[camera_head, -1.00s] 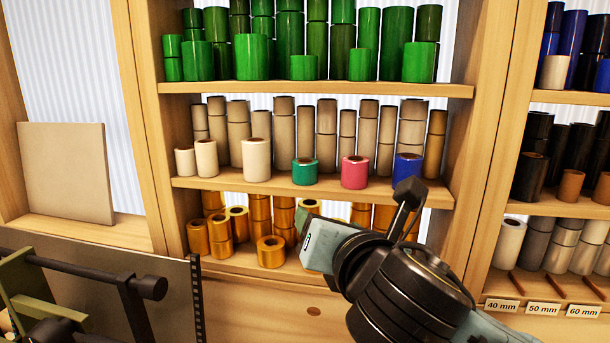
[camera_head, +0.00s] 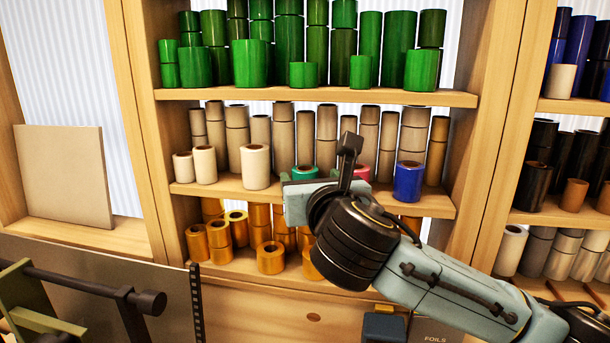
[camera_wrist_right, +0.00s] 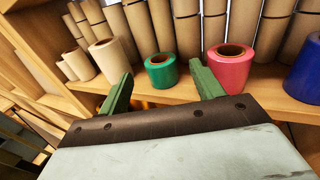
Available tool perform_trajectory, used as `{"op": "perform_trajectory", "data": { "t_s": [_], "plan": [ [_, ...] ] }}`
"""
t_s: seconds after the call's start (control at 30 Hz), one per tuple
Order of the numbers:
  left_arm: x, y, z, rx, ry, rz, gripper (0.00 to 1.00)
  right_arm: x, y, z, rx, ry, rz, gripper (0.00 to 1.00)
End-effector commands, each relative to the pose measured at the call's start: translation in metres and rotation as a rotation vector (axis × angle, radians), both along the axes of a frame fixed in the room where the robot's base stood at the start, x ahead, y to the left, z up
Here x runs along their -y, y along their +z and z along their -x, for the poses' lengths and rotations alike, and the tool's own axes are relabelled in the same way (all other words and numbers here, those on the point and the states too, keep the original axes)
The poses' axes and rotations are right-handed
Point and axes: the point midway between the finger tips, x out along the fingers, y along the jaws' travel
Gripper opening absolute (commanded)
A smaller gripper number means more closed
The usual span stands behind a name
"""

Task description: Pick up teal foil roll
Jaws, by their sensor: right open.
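The teal foil roll (camera_wrist_right: 161,73) stands upright on the middle shelf, between a cream roll and the pink roll (camera_wrist_right: 230,68). In the head view only the top of the teal roll (camera_head: 304,172) shows above my right gripper. My right gripper (camera_wrist_right: 158,85) is open and empty in the right wrist view. Its two green fingers point toward the shelf, one on each side of the teal roll in the picture, with the roll beyond them. The right finger is in front of the pink roll's left edge. My left gripper is not in view.
A blue roll (camera_head: 408,182) stands right of the pink one, and a cream roll (camera_head: 255,166) stands left of the teal one. Tall beige rolls (camera_head: 327,133) fill the row behind. Orange rolls (camera_head: 271,257) stand on the shelf below; green rolls (camera_head: 304,74) stand above.

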Motion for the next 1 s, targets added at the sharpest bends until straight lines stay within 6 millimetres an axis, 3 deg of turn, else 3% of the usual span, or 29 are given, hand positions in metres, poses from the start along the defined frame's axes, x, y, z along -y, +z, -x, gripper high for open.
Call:
{"op": "perform_trajectory", "data": {
  "t_s": [0.3, 0.6, 1.0],
  "plan": [
    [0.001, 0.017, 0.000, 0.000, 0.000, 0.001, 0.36, -0.008, -0.003, -0.039, -0.001, -0.002, -0.001, 0.66],
    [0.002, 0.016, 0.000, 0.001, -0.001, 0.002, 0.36, -0.009, -0.004, -0.043, 0.000, 0.000, -0.001, 0.66],
    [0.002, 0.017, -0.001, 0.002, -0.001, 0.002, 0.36, -0.008, -0.004, -0.042, 0.001, -0.001, -0.001, 0.18]
  ]
}}
